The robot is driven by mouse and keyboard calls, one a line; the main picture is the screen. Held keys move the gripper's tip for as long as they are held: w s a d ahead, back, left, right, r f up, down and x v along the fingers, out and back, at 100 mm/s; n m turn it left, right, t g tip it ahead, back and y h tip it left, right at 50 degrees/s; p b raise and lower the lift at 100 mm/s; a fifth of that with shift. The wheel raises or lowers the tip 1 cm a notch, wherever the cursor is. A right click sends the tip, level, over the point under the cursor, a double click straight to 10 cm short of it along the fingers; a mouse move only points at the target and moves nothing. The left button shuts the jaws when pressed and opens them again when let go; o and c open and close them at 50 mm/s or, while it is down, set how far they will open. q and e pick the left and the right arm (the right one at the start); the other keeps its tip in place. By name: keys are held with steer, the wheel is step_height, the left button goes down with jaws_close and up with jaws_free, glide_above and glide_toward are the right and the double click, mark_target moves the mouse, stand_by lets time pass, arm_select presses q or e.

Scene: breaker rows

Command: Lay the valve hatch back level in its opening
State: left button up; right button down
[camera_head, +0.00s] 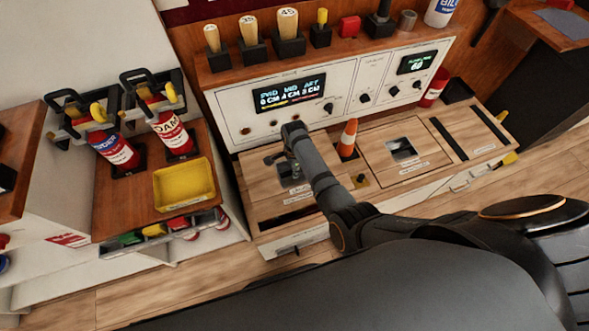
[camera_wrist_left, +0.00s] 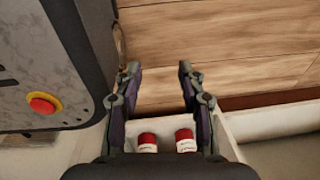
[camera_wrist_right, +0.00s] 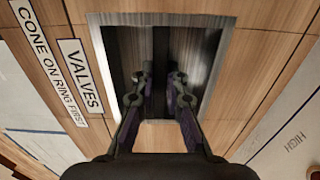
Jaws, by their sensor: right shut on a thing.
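My right gripper (camera_wrist_right: 160,88) points down into the metal-rimmed opening (camera_wrist_right: 216,75) beside the VALVES label (camera_wrist_right: 81,78). Its fingers are close together on a narrow dark piece, which appears to be the valve hatch (camera_wrist_right: 161,48) seen nearly edge-on; it does not look level. Its outline is hard to make out against the dark opening. In the head view my right gripper (camera_head: 289,172) is at the left part of the wooden worktop (camera_head: 258,205), partly hidden by my arm. My left gripper (camera_wrist_left: 157,72) is open and empty in the left wrist view.
A second square opening (camera_head: 402,149) lies further right. The control panel (camera_head: 340,88) rises behind. Two red-and-white cans (camera_wrist_left: 148,142) are below my left gripper.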

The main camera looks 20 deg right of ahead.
step_height(320, 180, down, 3)
steer(key=shift+r+b, duration=0.15)
steer(key=shift+b, duration=0.5)
steer(key=shift+f+b, duration=0.45)
steer(key=shift+f, duration=0.15)
steer(key=shift+f+b, duration=0.4)
steer(key=shift+f, duration=0.2)
arm_select(q)
steer(key=w+f, duration=0.1)
steer(key=w, duration=0.1)
steer(key=w+f, duration=0.1)
steer(key=w, duration=0.1)
steer(key=shift+f, duration=0.1)
steer(key=shift+r+p, duration=0.3)
steer(key=shift+f, duration=0.15)
arm_select(e)
steer(key=shift+f, duration=0.15)
arm_select(q)
steer(key=shift+f+b, duration=1.65)
steer(key=shift+b, duration=0.15)
arm_select(e)
steer(key=shift+f, duration=2.2)
